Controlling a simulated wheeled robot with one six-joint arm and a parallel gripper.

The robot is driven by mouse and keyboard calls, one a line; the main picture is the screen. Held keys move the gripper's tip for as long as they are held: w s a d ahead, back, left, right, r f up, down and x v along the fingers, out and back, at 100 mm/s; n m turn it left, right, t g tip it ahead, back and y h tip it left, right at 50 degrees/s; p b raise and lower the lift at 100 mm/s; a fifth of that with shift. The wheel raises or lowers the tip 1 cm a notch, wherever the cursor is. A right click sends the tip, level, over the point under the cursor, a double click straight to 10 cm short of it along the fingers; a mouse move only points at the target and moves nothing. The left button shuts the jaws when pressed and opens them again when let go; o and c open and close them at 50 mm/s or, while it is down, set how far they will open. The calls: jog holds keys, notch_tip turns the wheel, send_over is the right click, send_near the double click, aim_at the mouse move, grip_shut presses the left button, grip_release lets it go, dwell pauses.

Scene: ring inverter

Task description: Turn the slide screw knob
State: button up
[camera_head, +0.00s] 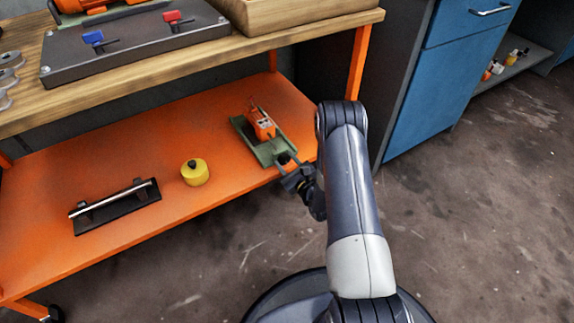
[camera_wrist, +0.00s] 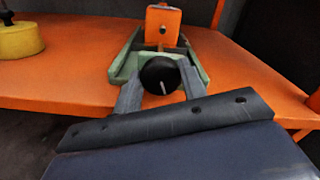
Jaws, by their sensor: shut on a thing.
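The slide screw knob (camera_wrist: 159,75) is a round black knob with a pale line on its face, at the near end of a green slide base (camera_wrist: 199,65). An orange block (camera_wrist: 163,24) stands on the slide behind it. My gripper (camera_wrist: 158,80) has one finger on each side of the knob and is shut on it. In the head view, my gripper (camera_head: 290,172) is at the near end of the green base (camera_head: 273,153), at the orange shelf's front edge. There the knob cannot be made out clearly behind the gripper.
The orange shelf (camera_head: 130,175) also holds a yellow round object (camera_head: 194,173) and a black plate with a bar handle (camera_head: 115,207). A wooden tabletop (camera_head: 130,85) lies above it. A blue cabinet (camera_head: 425,95) stands to the right. Open floor lies in front.

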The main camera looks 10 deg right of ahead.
jog(key=shift+n+b, duration=0.65)
jog(key=shift+n, duration=0.65)
jog(key=o, duration=1)
